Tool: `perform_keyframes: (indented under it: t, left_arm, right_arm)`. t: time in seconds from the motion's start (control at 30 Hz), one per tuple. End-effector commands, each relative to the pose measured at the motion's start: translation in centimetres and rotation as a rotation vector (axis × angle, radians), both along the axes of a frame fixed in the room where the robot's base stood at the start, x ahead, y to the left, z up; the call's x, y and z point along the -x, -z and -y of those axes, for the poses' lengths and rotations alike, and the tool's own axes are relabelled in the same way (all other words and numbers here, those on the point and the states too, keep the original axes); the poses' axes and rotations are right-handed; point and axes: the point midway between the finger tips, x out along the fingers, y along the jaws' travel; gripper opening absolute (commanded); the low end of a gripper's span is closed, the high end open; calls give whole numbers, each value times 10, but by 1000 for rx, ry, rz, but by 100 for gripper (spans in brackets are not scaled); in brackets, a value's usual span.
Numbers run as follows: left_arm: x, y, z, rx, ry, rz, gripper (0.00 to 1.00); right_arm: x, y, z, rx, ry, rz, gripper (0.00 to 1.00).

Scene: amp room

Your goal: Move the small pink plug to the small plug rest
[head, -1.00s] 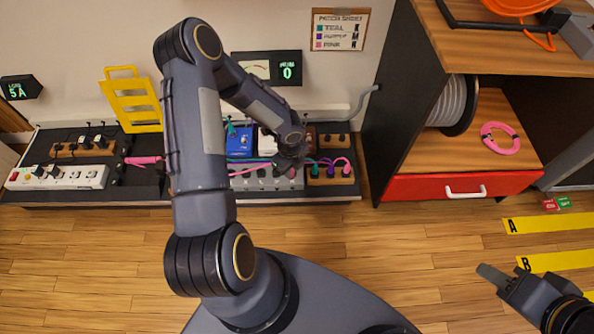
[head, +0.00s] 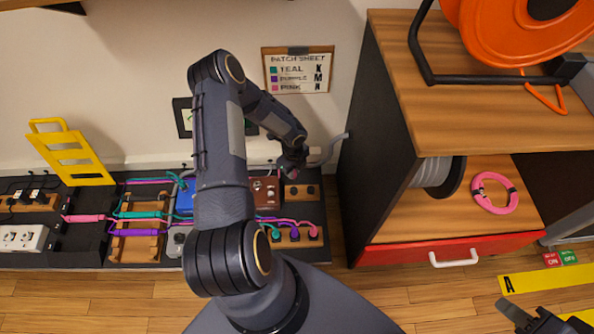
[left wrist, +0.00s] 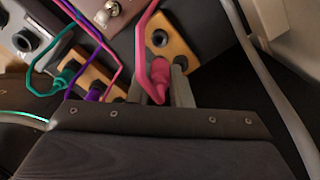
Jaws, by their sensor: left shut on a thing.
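My left gripper (head: 292,172) is shut on the small pink plug, which shows between its fingers in the left wrist view (left wrist: 160,76). A pink cable runs up from the plug there.
A wooden block with teal, purple and pink plugs (head: 291,238) is at the bench front, left of a dark cabinet (head: 385,150). A grey cable (head: 328,150) rises beside the rest. A brown pedal (head: 264,191) is to its left. My left arm hides the bench middle.

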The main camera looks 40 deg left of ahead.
Motion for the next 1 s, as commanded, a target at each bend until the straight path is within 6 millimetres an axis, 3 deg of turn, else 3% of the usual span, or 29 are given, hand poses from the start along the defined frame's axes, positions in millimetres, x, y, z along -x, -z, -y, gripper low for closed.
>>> perform_keyframes:
  t: [1.0]
  left_arm:
    - [0, 44, 0, 0, 0, -1, 0]
  right_arm:
    - [0, 29, 0, 0, 0, 0, 36]
